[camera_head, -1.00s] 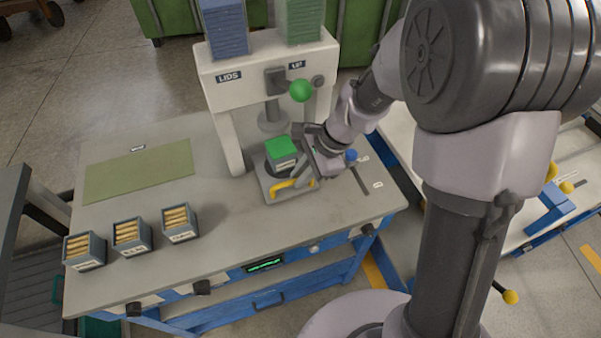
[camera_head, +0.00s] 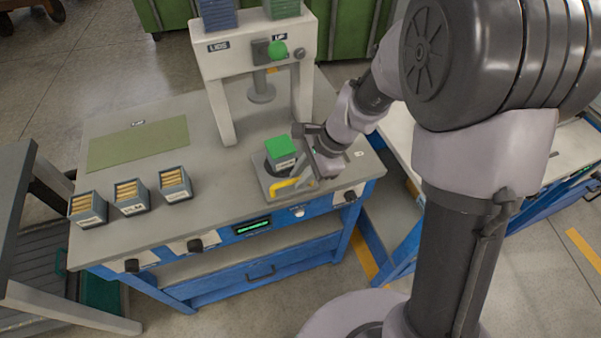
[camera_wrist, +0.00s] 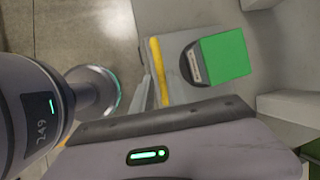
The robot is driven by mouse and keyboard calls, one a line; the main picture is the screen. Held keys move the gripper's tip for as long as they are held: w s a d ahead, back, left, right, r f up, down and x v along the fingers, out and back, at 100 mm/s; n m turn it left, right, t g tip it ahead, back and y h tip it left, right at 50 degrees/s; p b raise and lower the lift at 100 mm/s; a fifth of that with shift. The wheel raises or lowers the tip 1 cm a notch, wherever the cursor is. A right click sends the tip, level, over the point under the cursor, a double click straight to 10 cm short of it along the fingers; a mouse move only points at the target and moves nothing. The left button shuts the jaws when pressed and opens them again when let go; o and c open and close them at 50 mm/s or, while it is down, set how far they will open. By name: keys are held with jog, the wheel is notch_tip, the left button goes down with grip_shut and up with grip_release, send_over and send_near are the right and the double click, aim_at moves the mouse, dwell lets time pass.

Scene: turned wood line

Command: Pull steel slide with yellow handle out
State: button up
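The steel slide (camera_head: 262,178) stands out in front of the press on the bench, with its yellow handle (camera_head: 291,183) at the front edge. A box with a green lid (camera_head: 281,148) rides on the slide, in front of the press ram. My gripper (camera_head: 304,178) is at the right part of the handle, its fingers reaching down to it. In the wrist view a narrow grey finger lies along the yellow handle (camera_wrist: 158,70), and the green lid (camera_wrist: 225,56) is beyond. The gripper appears shut on the handle; the far finger is partly hidden.
Three boxes of wooden pieces (camera_head: 130,196) stand at the bench's front left, near a green mat (camera_head: 138,143). The bench top between boxes and slide is clear.

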jog(key=o, duration=0.3)
jog(key=shift+s, duration=0.15)
jog(key=p+v, duration=0.7)
jog(key=v, duration=1)
jog(key=shift+r, duration=0.2)
